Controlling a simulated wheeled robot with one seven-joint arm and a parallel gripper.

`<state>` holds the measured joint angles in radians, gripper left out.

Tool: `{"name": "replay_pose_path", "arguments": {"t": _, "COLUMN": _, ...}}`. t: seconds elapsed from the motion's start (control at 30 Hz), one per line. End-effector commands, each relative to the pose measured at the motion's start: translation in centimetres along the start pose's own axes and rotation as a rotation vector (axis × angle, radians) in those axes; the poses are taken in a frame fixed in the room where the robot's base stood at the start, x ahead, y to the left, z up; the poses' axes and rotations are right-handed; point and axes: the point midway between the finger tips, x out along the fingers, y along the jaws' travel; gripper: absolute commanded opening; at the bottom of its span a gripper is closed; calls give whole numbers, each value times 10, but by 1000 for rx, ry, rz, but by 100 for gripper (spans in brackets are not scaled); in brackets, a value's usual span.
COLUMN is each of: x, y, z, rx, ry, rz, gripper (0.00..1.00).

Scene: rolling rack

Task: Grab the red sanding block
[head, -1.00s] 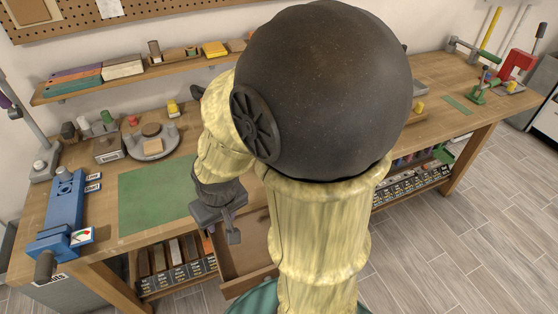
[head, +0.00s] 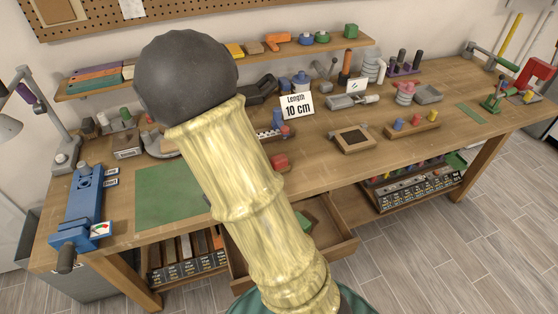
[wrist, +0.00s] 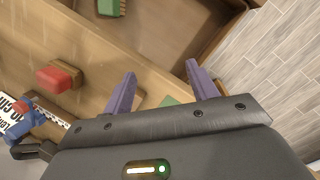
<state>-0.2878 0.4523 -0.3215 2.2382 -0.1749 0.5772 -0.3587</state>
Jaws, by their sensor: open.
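The red sanding block (head: 279,161) sits on the workbench top near its front edge, just right of my arm in the head view. In the wrist view the red block (wrist: 60,76) lies on the wood to the left, apart from my fingers, with a tan layer along one side. My gripper (wrist: 162,85) is open and empty in the wrist view, its two purple fingers spread near the open drawer. In the head view my gripper is hidden behind my arm.
An open drawer (head: 341,243) below the bench front holds a green-topped block (wrist: 112,7). A "Length 10 cm" sign (head: 297,106) stands behind the red block. A framed wooden tray (head: 353,139) sits to its right. A green mat (head: 165,195) lies left.

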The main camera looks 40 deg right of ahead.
Motion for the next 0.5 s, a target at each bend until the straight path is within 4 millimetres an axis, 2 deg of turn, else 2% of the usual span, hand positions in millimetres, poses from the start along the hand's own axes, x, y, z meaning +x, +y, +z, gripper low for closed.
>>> {"name": "replay_pose_path", "arguments": {"t": 0.27, "x": 14, "y": 45, "z": -23, "rx": -349, "ry": -304, "rz": 165, "gripper": 58}}
{"name": "replay_pose_path", "arguments": {"t": 0.5, "x": 1, "y": 82, "z": -49, "rx": -637, "ry": -605, "rz": 342, "gripper": 58}}
